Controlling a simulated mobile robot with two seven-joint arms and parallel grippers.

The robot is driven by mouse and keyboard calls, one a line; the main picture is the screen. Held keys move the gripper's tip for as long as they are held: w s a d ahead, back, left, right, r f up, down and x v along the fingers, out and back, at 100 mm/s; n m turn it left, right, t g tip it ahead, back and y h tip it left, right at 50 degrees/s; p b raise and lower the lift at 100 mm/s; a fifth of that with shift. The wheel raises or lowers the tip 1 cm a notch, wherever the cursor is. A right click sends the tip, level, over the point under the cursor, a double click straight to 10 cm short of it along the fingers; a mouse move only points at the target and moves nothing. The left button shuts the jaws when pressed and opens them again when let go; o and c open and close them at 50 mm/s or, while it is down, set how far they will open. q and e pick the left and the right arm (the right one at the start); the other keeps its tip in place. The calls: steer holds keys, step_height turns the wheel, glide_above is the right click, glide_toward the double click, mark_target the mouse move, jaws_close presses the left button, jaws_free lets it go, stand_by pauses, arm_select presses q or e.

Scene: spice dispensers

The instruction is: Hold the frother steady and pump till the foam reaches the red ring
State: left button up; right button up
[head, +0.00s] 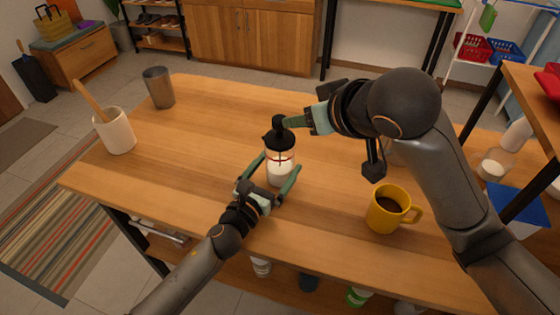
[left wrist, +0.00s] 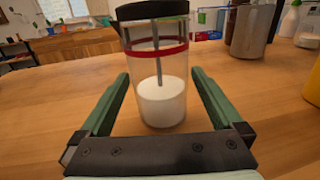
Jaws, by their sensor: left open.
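The frother (head: 281,168) is a clear glass jar with a black lid, standing upright on the wooden table. In the left wrist view the frother (left wrist: 158,75) shows a red ring near its top, a central rod and white foam or milk (left wrist: 162,103) well below the ring. My left gripper (head: 273,165) is open, its green fingers on either side of the jar with gaps visible. My right gripper (head: 290,121) is at the black knob on top of the lid; its fingertips are partly hidden, so I cannot tell if it is shut on it.
A yellow mug (head: 386,213) with dark liquid stands at the right front. A white crock (head: 114,134) with a wooden utensil and a metal cup (head: 158,88) stand at the left. Table between them is clear.

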arm_select(q)
steer(key=shift+x, duration=1)
steer(key=shift+c, duration=0.4)
steer(key=c, duration=1.4)
steer(key=shift+c, duration=0.2)
